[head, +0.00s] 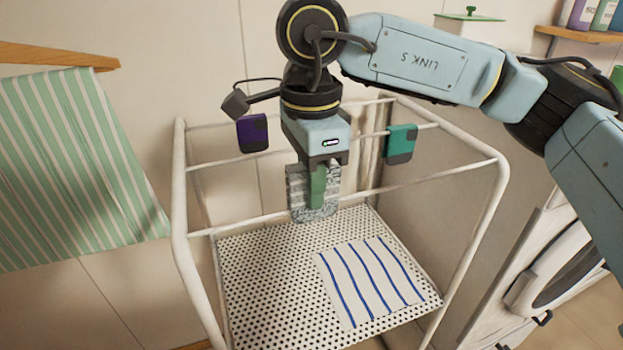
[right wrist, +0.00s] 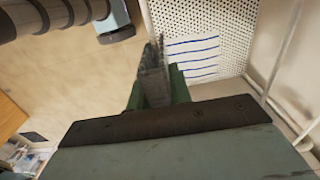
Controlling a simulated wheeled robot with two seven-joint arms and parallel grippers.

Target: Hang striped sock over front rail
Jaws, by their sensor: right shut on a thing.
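My right gripper (head: 318,186) points down over the white tube cart and is shut on the grey striped sock (head: 298,190). The sock hangs from the green fingers, with its lower end a mottled grey. In the right wrist view the sock (right wrist: 152,70) shows edge-on between the fingers (right wrist: 156,92). The front rail (head: 420,180) is the near white tube across the cart. In the head view the sock overlaps this rail and hides a short stretch of it; I cannot tell whether they touch. My left gripper is not in view.
A perforated shelf (head: 262,285) lies below, with a blue-striped white cloth (head: 368,282) on it. Purple (head: 252,133) and teal (head: 400,145) clips sit on the cart's rails. A green-striped towel (head: 75,165) hangs at left. A washer-like appliance (head: 550,265) stands at right.

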